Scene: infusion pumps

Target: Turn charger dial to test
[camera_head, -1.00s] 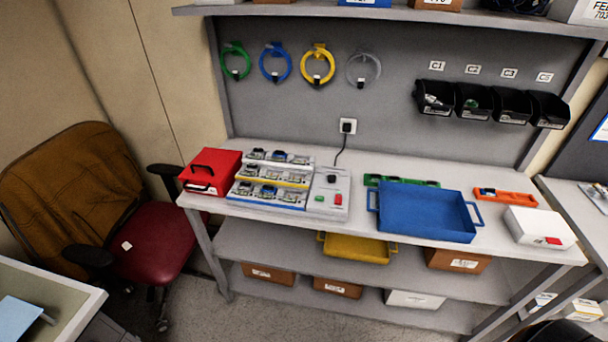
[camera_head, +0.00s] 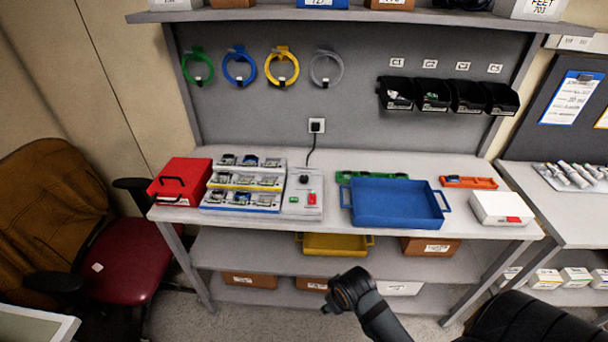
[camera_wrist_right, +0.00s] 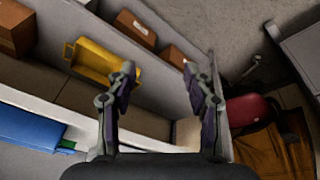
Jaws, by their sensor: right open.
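The charger (camera_head: 304,196) is a pale box on the table in the head view, plugged by a black cord into the wall outlet. Its round black dial (camera_head: 304,179) sits near the top, above a green button and a red switch. The dial's pointing is too small to read. Several devices stand in the tiered rack (camera_head: 243,183) directly left of it. My right gripper (camera_wrist_right: 160,75) is open and empty in the right wrist view, in front of the table's lower shelves, well away from the dial. My right arm (camera_head: 368,307) shows at the bottom of the head view. My left gripper is not in view.
A red case (camera_head: 180,182) stands left of the rack. A blue tray (camera_head: 395,217) is right of the charger, with a green strip behind it and a white box (camera_head: 502,208) farther right. A chair (camera_head: 126,265) stands at left. The floor in front is clear.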

